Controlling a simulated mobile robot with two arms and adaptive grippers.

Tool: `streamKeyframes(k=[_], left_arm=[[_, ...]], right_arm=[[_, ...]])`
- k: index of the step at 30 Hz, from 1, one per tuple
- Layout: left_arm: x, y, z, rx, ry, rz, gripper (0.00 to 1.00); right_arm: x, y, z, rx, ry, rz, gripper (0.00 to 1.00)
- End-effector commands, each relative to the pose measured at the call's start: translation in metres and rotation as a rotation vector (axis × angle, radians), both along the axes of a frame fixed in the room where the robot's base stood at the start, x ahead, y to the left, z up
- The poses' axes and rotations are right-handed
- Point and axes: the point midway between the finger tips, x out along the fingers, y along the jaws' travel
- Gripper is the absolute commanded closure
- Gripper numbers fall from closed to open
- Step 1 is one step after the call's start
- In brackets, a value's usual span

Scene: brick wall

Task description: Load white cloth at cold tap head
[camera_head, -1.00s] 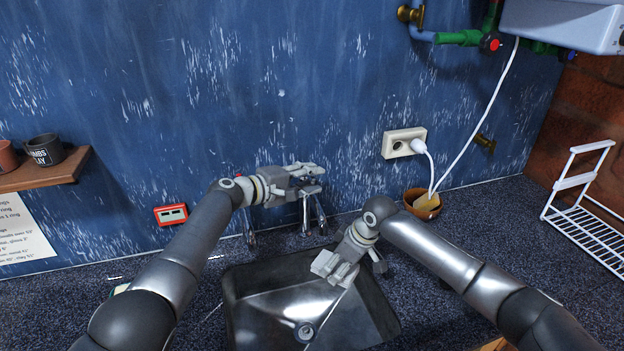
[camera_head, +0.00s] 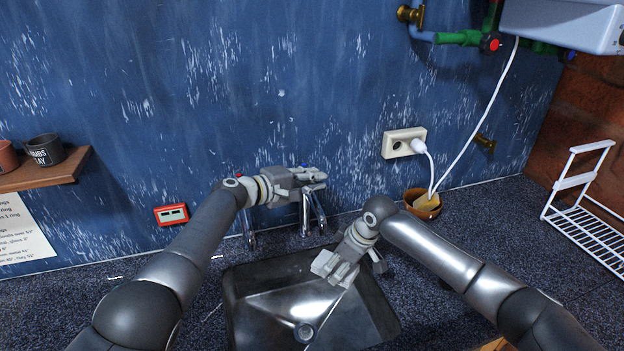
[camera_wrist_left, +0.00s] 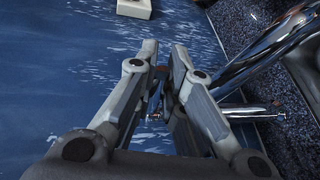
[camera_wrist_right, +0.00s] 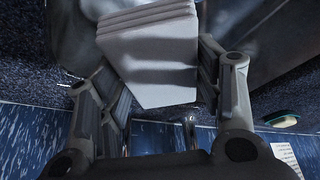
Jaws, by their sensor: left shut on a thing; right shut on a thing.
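My left gripper (camera_head: 312,179) is at the chrome tap (camera_head: 318,212) behind the sink, its fingers closed around the tap head with the blue mark (camera_head: 304,166). In the left wrist view, a small chrome part of the tap (camera_wrist_left: 155,106) shows between the fingers; most of the head is hidden. My right gripper (camera_head: 350,268) is over the sink's back right part, shut on the folded white cloth (camera_head: 333,268). The right wrist view shows the cloth (camera_wrist_right: 155,58) as layered, light and flat between the fingers.
A socket with a white plug (camera_head: 404,142), a brown bowl (camera_head: 422,204) and a white wire rack (camera_head: 585,215) are to the right. A shelf with mugs (camera_head: 43,150) is at left.

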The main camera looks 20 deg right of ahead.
Motion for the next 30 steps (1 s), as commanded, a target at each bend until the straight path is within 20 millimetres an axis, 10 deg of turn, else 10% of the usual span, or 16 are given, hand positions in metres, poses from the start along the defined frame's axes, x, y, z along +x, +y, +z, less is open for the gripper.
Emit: streamKeyframes(k=[30], left_arm=[[0.001, -0.014, -0.003, 0.003, 0.005, 0.187, 1.0]], right_arm=[[0.0, 0.0, 0.0, 0.0, 0.0, 0.0, 0.59]])
